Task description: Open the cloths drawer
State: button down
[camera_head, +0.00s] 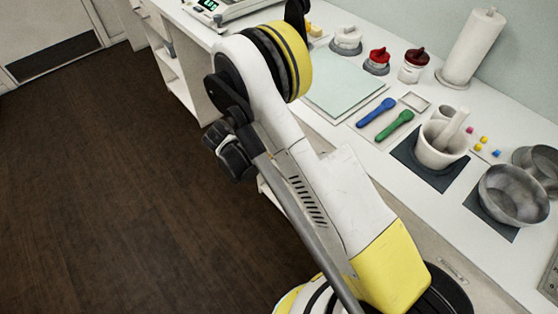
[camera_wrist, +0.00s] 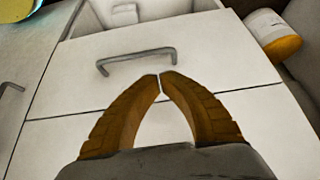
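In the wrist view a pale drawer front (camera_wrist: 215,50) with a grey bar handle (camera_wrist: 137,59) fills the middle. The top of this drawer is open, and part of its inside (camera_wrist: 165,9) shows beyond the front, with a small beige item (camera_wrist: 123,13) in it. No label shows, so I cannot tell whether it is the cloths drawer. My gripper (camera_wrist: 161,76) has its two brown fingers together at the tips, just below the handle's right end. Nothing shows between the tips, and I cannot tell whether they touch the drawer front. The head view hides my gripper behind my arm.
Another pale front (camera_wrist: 70,135) lies below, and a second handle (camera_wrist: 12,88) is at left. In the head view the counter holds a mortar (camera_head: 437,145), metal bowl (camera_head: 512,192), green mat (camera_head: 345,85) and paper roll (camera_head: 474,48). The dark floor (camera_head: 120,180) is clear.

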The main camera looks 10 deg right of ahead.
jog(key=b+x, duration=0.4)
jog(key=x, duration=0.6)
jog(key=shift+f, duration=0.25)
jog(key=shift+a, duration=0.1)
